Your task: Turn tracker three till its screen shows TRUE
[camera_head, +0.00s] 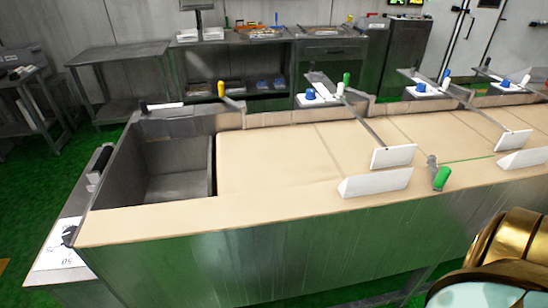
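I cannot tell which thing is tracker three; no label naming it is readable. A long metal counter with a beige top (270,160) crosses the view. White wedge-shaped blocks stand along its front edge, one in the middle (376,183) and one at the right (522,158). Behind them, white plates sit at the ends of grey bars, one in the middle (393,156) and one at the right (514,140). A green-handled crank (441,178) is at the front edge. No screen reading TRUE is visible. Neither of my grippers is in view.
An open metal basin (178,168) is at the counter's left end. A numbered dial plate (62,250) is on its left side. Green floor (40,175) lies clear at left.

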